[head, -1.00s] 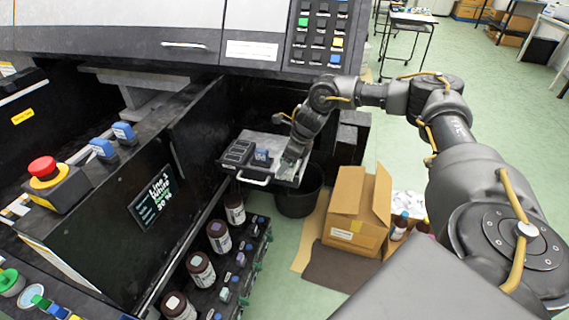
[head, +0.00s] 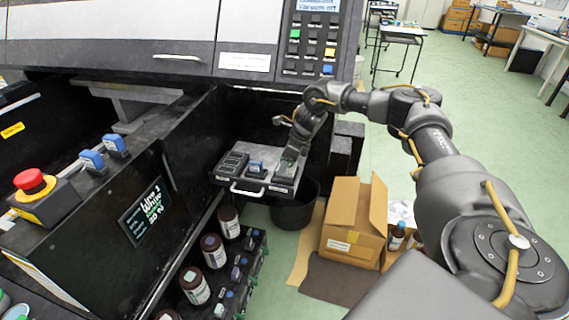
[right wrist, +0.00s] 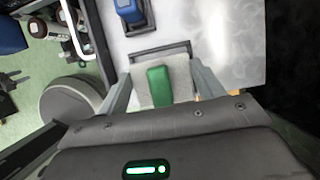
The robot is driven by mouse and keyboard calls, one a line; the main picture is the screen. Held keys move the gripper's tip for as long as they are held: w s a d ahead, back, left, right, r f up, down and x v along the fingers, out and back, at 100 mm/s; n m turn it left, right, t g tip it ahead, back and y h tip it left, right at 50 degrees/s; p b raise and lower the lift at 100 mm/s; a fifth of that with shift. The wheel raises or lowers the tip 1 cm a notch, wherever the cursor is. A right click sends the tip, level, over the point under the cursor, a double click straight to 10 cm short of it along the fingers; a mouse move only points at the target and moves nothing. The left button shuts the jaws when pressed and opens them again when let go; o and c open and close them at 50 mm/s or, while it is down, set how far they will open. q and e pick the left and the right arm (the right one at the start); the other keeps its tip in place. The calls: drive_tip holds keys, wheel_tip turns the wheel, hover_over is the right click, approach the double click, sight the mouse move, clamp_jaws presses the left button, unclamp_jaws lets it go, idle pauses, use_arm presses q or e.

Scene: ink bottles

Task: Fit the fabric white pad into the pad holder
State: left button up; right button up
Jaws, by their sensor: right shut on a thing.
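In the right wrist view my right gripper (right wrist: 160,90) is shut on the white pad (right wrist: 179,72), a pale square with a green grip (right wrist: 159,84), one finger at each side. A dark rectangular frame, the pad holder (right wrist: 160,51), shows just beyond the pad's far edge on the light tray top. The pad covers the rest of it, so I cannot tell whether the pad is seated or above it. In the head view my right gripper (head: 290,161) is over the right part of the tray (head: 281,187). My left gripper is not in view.
A blue-handled pad (head: 256,168) sits in another holder on the tray, beside dark slots (head: 231,166). A black bin (head: 295,208) stands below, with a cardboard box (head: 353,220) to its right. Ink bottles (head: 213,251) line the lower left.

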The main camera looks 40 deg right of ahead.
drive_tip(key=shift+w+a+r, duration=0.1)
drive_tip(key=shift+w, duration=0.05)
idle(0.4)
drive_tip(key=shift+w+p, duration=0.15)
drive_tip(key=shift+p, duration=0.25)
drive_tip(key=shift+f, duration=0.2)
drive_tip(key=shift+f, duration=0.75)
idle(1.0)
drive_tip(key=shift+f, duration=0.35)
